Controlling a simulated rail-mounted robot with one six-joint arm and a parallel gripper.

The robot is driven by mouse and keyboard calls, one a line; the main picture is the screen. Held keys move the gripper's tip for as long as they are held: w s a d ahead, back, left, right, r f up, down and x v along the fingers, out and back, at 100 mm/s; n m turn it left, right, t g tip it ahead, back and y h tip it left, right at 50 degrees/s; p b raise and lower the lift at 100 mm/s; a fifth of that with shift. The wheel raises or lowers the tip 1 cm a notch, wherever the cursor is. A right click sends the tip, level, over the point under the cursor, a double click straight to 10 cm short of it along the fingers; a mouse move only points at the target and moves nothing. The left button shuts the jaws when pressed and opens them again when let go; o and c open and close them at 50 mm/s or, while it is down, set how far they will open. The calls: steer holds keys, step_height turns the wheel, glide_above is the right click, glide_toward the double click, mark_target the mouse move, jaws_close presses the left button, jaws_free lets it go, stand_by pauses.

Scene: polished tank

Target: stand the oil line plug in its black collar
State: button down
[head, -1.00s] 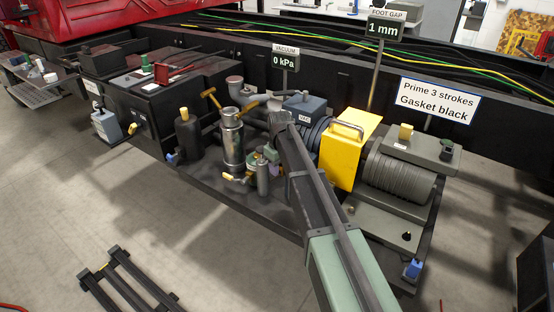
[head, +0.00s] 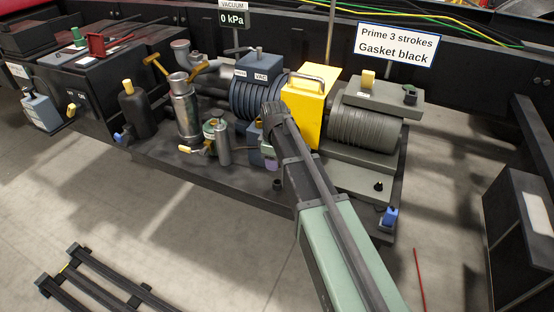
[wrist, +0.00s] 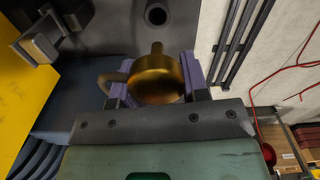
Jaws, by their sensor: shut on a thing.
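My gripper (wrist: 154,86) has its purple fingers shut on the oil line plug (wrist: 155,75), a round brass disc with a short stub pointing up the wrist picture. In the head view my gripper (head: 267,150) is beside the blue pump, over the front part of the skid; the arm hides most of the grip. A dark round ring with a hole, which looks like the black collar (wrist: 156,15), lies beyond the plug at the top of the wrist view. The plug is apart from it in the picture. I cannot tell its match in the head view for sure.
The blue ribbed pump (head: 262,98) and yellow guard (head: 308,112) stand close behind my gripper. A metal cylinder (head: 185,110) and small canister (head: 223,145) stand to its left. A grey ribbed motor (head: 362,123) is at right.

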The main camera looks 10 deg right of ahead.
steer(key=n, duration=0.2)
steer(key=shift+w+a+n, duration=0.15)
steer(key=shift+a+n, duration=0.1)
steer(key=shift+n, duration=0.15)
step_height(320, 180, down, 7)
steer(key=b, duration=0.6)
steer(key=shift+r+b, duration=0.2)
steer(key=shift+b, duration=0.1)
steer(key=shift+f, duration=0.15)
steer(key=shift+f, duration=0.1)
steer(key=shift+f+b, duration=0.1)
steer(key=shift+b, duration=0.25)
steer(key=shift+f, duration=0.15)
steer(key=shift+f+b, duration=1.05)
steer(key=shift+b, duration=0.15)
stand_by(0.6)
